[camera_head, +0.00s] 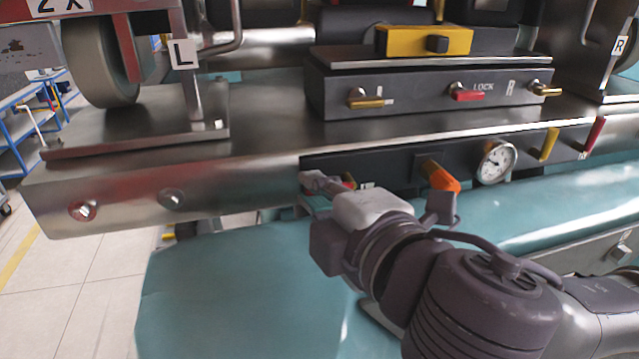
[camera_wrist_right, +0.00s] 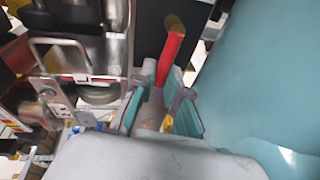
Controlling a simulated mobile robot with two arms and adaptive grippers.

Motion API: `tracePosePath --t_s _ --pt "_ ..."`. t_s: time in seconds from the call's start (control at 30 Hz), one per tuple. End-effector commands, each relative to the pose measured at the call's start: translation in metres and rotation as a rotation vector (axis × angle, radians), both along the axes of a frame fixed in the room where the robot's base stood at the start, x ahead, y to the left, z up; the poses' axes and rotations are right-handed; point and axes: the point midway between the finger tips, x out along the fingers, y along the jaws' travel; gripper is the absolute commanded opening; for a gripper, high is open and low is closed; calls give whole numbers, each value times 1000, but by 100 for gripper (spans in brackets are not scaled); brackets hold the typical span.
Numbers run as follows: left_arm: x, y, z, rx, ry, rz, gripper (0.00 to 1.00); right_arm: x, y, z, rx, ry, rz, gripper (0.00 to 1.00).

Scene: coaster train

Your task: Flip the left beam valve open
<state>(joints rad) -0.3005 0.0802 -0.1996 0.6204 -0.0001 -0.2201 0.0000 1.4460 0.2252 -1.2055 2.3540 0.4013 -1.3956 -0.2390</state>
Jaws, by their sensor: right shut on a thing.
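The beam is a long metal bar with a black valve panel (camera_head: 400,172) on its front. At the panel's left end, a red valve handle (camera_head: 349,180) shows just beside my right gripper (camera_head: 322,184), which covers much of that area. In the right wrist view, the red handle (camera_wrist_right: 171,55) runs down between the two fingers of my right gripper (camera_wrist_right: 160,100), and the gripper is shut on it. A small yellow part (camera_wrist_right: 168,123) shows lower between the fingers; what it belongs to is hidden. My left gripper is not in view.
An orange knob (camera_head: 440,176), a round gauge (camera_head: 497,162), a yellow handle (camera_head: 549,144) and another red handle (camera_head: 593,135) sit further right on the panel. Above is a grey lock box (camera_head: 420,92) with small levers. A teal surface (camera_head: 235,290) lies below the beam.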

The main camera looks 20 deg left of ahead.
Motion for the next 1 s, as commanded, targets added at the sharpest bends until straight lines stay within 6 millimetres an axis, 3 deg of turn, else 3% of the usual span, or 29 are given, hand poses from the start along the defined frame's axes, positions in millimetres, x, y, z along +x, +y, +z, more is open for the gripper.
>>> tracePosePath --t_s 0.77,0.8,0.9,1.0 --pt "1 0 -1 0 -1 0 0 0 1 -6 -91 -58 0 0" --pt "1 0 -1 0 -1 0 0 0 1 -6 -91 -58 0 20" --pt "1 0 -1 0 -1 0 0 0 1 -6 -91 -58 0 36" --pt "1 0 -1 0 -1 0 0 0 1 -6 -89 -58 0 39"
